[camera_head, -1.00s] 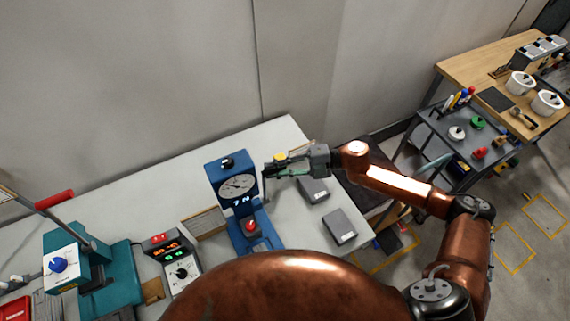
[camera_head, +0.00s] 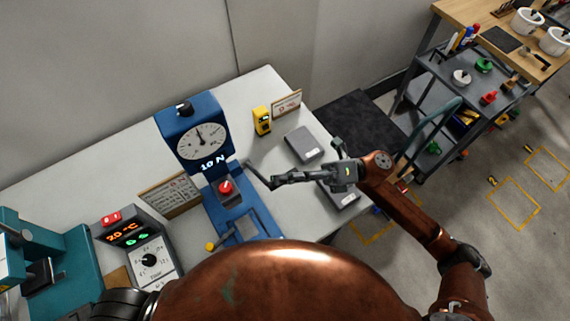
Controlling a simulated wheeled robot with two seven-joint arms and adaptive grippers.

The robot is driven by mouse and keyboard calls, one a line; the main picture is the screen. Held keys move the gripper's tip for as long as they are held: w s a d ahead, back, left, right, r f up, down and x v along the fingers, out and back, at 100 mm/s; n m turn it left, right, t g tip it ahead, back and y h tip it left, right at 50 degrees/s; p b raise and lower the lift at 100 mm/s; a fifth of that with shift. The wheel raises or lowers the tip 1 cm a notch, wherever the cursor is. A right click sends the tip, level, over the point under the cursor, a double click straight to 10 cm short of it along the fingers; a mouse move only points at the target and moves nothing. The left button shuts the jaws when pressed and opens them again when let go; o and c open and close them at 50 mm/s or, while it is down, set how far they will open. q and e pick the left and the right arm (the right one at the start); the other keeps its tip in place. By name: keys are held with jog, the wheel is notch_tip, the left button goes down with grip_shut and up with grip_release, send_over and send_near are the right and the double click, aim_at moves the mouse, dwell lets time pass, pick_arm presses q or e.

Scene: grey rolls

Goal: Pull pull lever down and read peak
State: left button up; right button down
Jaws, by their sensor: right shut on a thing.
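The blue force tester (camera_head: 185,122) stands on the pale table, with a round white dial (camera_head: 202,141) whose needle points nearly straight up. My right gripper (camera_head: 264,178) is at the tester's right side, shut on the dark pull lever (camera_head: 254,171); the grip is small and partly hidden by the fingers. My left gripper is not in view.
A meter with lit digits (camera_head: 128,233) and a teal machine (camera_head: 62,262) stand at left. A yellow device (camera_head: 262,120) and grey boxes (camera_head: 304,143) lie right of the tester. A tool cart (camera_head: 470,95) stands farther right. My copper body hides the table's front.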

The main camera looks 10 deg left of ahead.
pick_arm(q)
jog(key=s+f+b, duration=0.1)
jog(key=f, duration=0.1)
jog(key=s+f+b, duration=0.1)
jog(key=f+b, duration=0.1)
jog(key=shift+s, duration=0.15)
pick_arm(e)
jog(key=f, duration=0.1)
jog(key=s+f+n, duration=0.1)
jog(key=d+f+n, duration=0.1)
jog(key=shift+s, duration=0.25)
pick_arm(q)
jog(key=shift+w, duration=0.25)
pick_arm(e)
jog(key=c, duration=1.8)
grip_release()
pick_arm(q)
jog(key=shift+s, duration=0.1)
pick_arm(e)
jog(key=v, duration=1.2)
jog(key=shift+w+f, duration=0.1)
jog(key=shift+f, duration=0.1)
